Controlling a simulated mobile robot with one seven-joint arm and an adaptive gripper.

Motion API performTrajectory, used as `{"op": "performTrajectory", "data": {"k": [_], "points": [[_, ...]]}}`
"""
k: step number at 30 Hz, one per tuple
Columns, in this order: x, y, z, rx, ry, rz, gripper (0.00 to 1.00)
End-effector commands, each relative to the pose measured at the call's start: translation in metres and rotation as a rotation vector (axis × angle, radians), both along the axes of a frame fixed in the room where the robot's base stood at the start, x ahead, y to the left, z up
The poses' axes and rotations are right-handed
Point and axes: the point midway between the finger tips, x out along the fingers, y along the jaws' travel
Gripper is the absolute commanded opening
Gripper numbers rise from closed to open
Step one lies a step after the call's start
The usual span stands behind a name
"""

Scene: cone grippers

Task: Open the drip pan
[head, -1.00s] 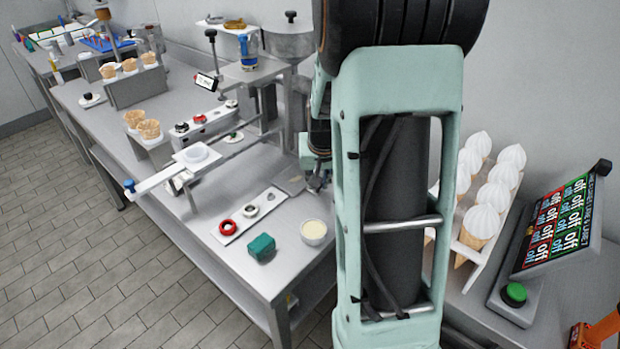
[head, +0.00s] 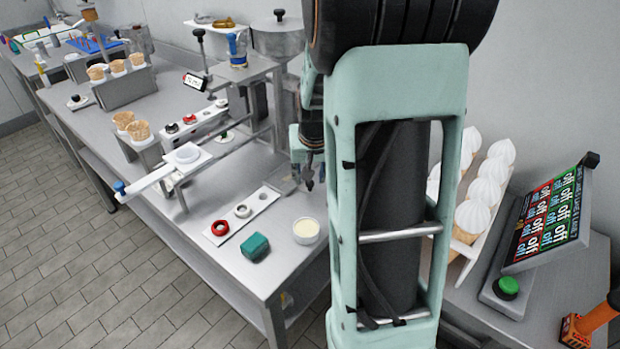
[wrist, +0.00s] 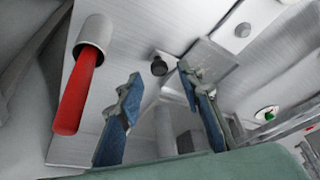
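My gripper (head: 308,172) hangs beside the dispensing machine, partly hidden behind my arm in the head view. In the wrist view its two blue-padded fingers (wrist: 158,80) are spread apart with nothing held between them. A small dark knob (wrist: 159,66) shows just beyond the gap between the fingertips; I cannot tell its distance. A grey metal plate (wrist: 212,68) lies by the right finger. A flat grey piece (head: 283,184) on the table below the gripper may be the drip pan; I cannot tell for sure.
A red handle in a metal sleeve (wrist: 82,85) is left of the fingers. A white strip with rings (head: 243,212), a green block (head: 256,246) and a cream-filled cup (head: 306,231) are near the table's front. A cone rack (head: 478,200) and control screen (head: 548,217) stand right.

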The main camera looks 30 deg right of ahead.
Motion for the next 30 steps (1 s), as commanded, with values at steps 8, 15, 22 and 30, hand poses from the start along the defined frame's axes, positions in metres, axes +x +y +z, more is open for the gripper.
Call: {"op": "performTrajectory", "data": {"k": [8, 15, 22, 30], "points": [[-0.018, 0.008, 0.052, -0.001, -0.005, 0.0, 0.34], [-0.031, 0.013, 0.082, 0.0, -0.002, 0.0, 0.34], [-0.035, 0.015, 0.09, 0.001, 0.001, -0.001, 0.34], [-0.035, 0.015, 0.09, 0.001, 0.001, -0.001, 0.34]]}}
